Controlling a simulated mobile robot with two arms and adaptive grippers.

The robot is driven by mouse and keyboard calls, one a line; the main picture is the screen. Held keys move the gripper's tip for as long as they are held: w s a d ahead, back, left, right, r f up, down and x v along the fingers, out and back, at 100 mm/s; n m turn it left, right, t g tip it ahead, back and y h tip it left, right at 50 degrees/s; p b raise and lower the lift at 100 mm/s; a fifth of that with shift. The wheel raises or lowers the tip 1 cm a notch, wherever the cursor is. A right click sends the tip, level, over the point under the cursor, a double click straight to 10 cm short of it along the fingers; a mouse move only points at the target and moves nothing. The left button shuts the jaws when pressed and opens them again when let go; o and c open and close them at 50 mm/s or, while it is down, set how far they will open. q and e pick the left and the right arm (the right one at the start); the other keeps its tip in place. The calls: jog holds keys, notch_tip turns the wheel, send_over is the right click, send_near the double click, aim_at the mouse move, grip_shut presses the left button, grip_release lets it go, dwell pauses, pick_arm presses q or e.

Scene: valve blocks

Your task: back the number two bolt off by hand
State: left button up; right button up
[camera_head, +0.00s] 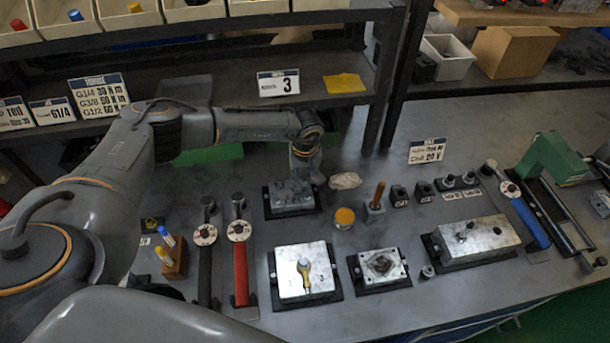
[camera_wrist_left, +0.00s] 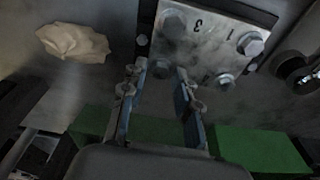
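The valve block (camera_head: 291,197) is a grey metal block on a black base, at the centre of the head view. In the left wrist view its top plate (camera_wrist_left: 207,45) shows bolts near its corners. Marks like 1 and 3 are readable there; I cannot read a 2. My left gripper (camera_wrist_left: 160,88) is open, its two fingers pointing at the block's near edge. In the head view the left gripper (camera_head: 305,168) is over the block's back right side. My right gripper is out of view.
A crumpled pale cloth (camera_head: 345,181) lies right of the block. A yellow-topped jar (camera_head: 344,217) and a copper-coloured rod in a holder (camera_head: 376,205) stand nearby. Another plate block (camera_head: 304,271) sits in front.

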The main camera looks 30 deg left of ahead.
pick_arm(q)
jog(key=shift+m, duration=1)
grip_shut()
jog(key=n, duration=0.5)
jog(key=shift+n, duration=0.4)
jog(key=n+g, duration=0.1)
jog(key=n, duration=0.3)
jog(key=shift+n+y, duration=0.3)
jog(key=shift+y, duration=0.1)
jog(key=n+g, duration=0.1)
jog(key=n, duration=0.5)
jog(key=shift+w, duration=0.15)
jog(key=n, duration=0.5)
jog(key=shift+n+g, duration=0.3)
jog(key=shift+g, duration=0.1)
grip_release()
